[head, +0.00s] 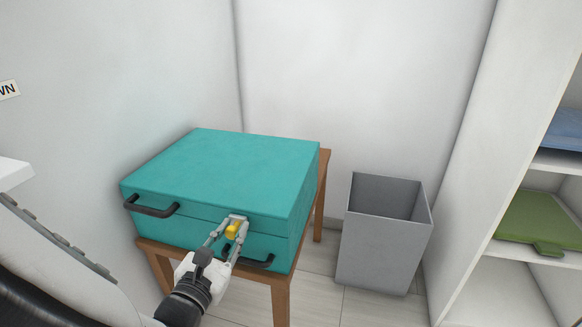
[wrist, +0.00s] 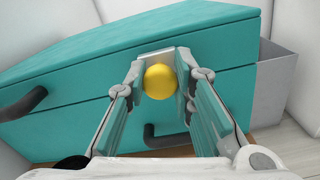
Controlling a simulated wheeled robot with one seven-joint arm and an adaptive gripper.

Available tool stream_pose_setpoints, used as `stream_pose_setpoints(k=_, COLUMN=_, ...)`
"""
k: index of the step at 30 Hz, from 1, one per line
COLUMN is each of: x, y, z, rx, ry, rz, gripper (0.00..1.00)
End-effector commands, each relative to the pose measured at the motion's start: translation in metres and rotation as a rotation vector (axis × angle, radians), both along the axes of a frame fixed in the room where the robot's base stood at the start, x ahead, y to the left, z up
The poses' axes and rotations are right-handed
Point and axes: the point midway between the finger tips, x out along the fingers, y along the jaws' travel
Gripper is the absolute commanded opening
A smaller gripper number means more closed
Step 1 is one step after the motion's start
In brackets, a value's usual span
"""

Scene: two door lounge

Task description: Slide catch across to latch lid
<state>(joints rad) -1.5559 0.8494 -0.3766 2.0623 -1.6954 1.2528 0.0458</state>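A teal box (head: 220,170) with a closed lid stands on a small wooden table. On its front, at the lid seam, is a catch: a yellow knob (head: 232,231) on a pale metal plate, seen also as a yellow ball (wrist: 160,82) in the wrist view. My gripper (head: 229,228) reaches the box front from below. Its two fingers are apart, one on each side of the knob, in the wrist view (wrist: 160,84). I cannot tell whether either fingertip touches the knob. Part of the plate is hidden behind the knob and fingers.
Black handles are on the lid's left front (head: 152,206) and lower front (wrist: 165,138). The wooden table (head: 281,300) is against the walls. A grey open bin (head: 378,245) stands to the right, and a white shelf with green (head: 538,217) and blue items is farther right.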

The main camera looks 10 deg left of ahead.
Motion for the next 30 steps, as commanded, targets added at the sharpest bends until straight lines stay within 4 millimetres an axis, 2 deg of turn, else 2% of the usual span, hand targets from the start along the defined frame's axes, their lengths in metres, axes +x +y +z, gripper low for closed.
stream_pose_setpoints(k=1, x=-0.001, y=-0.005, z=-0.002, rx=-0.004, ry=0.001, rz=-0.011, gripper=0.32)
stream_pose_setpoints(k=3, x=-0.001, y=-0.005, z=-0.002, rx=-0.004, ry=0.001, rz=-0.011, gripper=0.44)
stream_pose_setpoints(k=14, x=0.000, y=0.000, z=-0.001, rx=-0.002, ry=0.001, rz=-0.006, gripper=0.44)
stream_pose_setpoints(k=17, x=0.001, y=0.008, z=-0.002, rx=0.000, ry=0.000, rz=-0.006, gripper=0.44)
stream_pose_setpoints(k=30, x=0.004, y=0.065, z=-0.002, rx=-0.002, ry=0.001, rz=-0.004, gripper=0.44)
